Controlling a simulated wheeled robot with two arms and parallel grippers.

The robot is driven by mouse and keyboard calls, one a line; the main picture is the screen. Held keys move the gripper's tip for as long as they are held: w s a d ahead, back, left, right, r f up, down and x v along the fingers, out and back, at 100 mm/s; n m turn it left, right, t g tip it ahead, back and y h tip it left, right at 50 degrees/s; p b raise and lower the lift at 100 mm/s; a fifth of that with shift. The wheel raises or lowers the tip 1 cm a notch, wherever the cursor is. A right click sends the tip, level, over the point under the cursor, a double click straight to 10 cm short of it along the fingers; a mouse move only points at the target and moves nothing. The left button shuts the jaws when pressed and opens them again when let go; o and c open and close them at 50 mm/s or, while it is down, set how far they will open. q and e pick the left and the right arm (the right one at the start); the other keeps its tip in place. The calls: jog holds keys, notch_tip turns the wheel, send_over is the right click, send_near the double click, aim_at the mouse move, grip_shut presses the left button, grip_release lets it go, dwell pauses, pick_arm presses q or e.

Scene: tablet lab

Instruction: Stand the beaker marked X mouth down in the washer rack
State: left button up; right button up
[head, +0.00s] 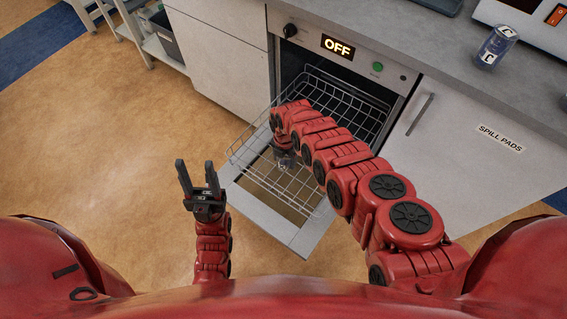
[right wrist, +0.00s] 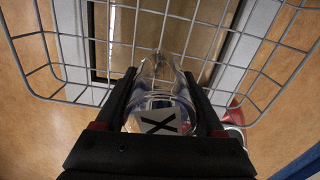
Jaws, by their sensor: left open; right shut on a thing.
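The beaker marked X (right wrist: 160,88) is clear, with a white label bearing a black X. My right gripper (right wrist: 163,100) is shut around it. In the head view this beaker (head: 285,160) shows only partly below my right gripper (head: 281,145), over the washer rack. The wire washer rack (head: 240,151) is pulled out above the open washer door; its wires (right wrist: 60,65) pass close beyond the beaker in the right wrist view. I cannot tell whether the beaker touches the rack or which way its mouth points. My left gripper (head: 195,168) is open and empty, left of the door.
The washer (head: 325,62) display reads OFF. The lowered door (head: 300,238) juts out under the rack. Another beaker (head: 494,47), marked C, is on the counter (head: 440,55) at upper right. A cupboard labelled SPILL PADS (head: 455,150) stands right of the washer. The left floor is clear.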

aim_at(283, 174)
jog(key=shift+s+a+f, duration=0.2)
jog(key=shift+f, duration=0.35)
notch_tip(283, 174, down, 5)
jog(key=b, duration=0.5)
jog(key=shift+f+b, duration=0.25)
jog(key=shift+b, duration=0.3)
jog(key=o, duration=1.4)
jog(key=shift+r, duration=0.1)
jog(key=shift+w+r, duration=0.1)
jog(key=shift+r, duration=0.15)
notch_tip(283, 174, up, 15)
jog(key=p, duration=0.4)
jog(key=shift+r+p, duration=0.2)
jog(key=shift+p, duration=0.15)
jog(key=shift+r, duration=0.65)
